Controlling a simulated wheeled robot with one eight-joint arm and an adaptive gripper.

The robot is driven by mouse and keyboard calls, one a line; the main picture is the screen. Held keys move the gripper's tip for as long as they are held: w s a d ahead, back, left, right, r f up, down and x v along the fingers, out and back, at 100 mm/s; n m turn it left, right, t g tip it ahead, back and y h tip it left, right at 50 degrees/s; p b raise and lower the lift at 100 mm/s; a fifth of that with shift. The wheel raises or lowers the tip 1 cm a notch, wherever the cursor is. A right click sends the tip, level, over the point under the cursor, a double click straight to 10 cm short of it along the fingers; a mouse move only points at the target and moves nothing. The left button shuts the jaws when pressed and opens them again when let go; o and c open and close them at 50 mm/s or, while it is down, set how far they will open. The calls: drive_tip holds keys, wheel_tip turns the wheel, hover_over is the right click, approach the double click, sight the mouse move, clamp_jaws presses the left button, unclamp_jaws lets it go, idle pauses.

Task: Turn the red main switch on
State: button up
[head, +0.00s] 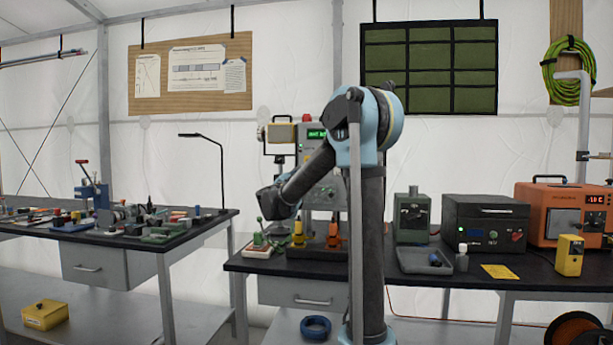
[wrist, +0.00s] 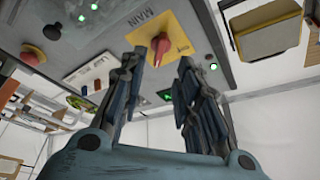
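The red main switch (wrist: 160,44) shows in the wrist view on a yellow plate (wrist: 178,40), beside the word MAIN on a grey panel (wrist: 110,40). My gripper (wrist: 162,60) is open, with a clear gap between its two dark fingers. The switch lies just beyond the fingertips, nearer the left finger; I cannot tell whether they touch. In the head view the grey cabinet (head: 313,130) with a green display stands behind my arm, which hides part of it. My fingers and the switch cannot be made out there.
In the head view a green device (head: 412,218), a black box (head: 485,222) and an orange unit (head: 563,210) stand right on the bench. A cluttered bench (head: 205,226) is left.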

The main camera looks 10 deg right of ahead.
drive_tip(key=shift+v, duration=1.7)
drive_tip(key=s+a+f+n+y, duration=0.35)
drive_tip(key=s+n+y, duration=0.25)
drive_tip(key=n+y, duration=0.2)
drive_tip(key=s+a+f+n+y, duration=0.35)
drive_tip(key=s+n+y, duration=0.25)
drive_tip(key=n+y, duration=0.25)
drive_tip(key=s+d+f+g+h, duration=0.1)
drive_tip(key=s+d+f+g, duration=0.3)
drive_tip(key=s+f, duration=0.6)
drive_tip(key=s+d+f+g+h, duration=0.2)
drive_tip(key=s+d+f+g, duration=0.3)
drive_tip(key=s+f, duration=0.5)
drive_tip(key=s+d+f+g+h, duration=0.1)
drive_tip(key=s+d+f+g, duration=0.3)
drive_tip(key=s+f, duration=0.7)
drive_tip(key=s+g, duration=0.2)
drive_tip(key=s, duration=0.2)
drive_tip(key=shift+s+d+h, duration=0.25)
drive_tip(key=shift+d+h, duration=0.1)
drive_tip(key=shift+d, duration=0.05)
drive_tip(key=shift+f, duration=0.1)
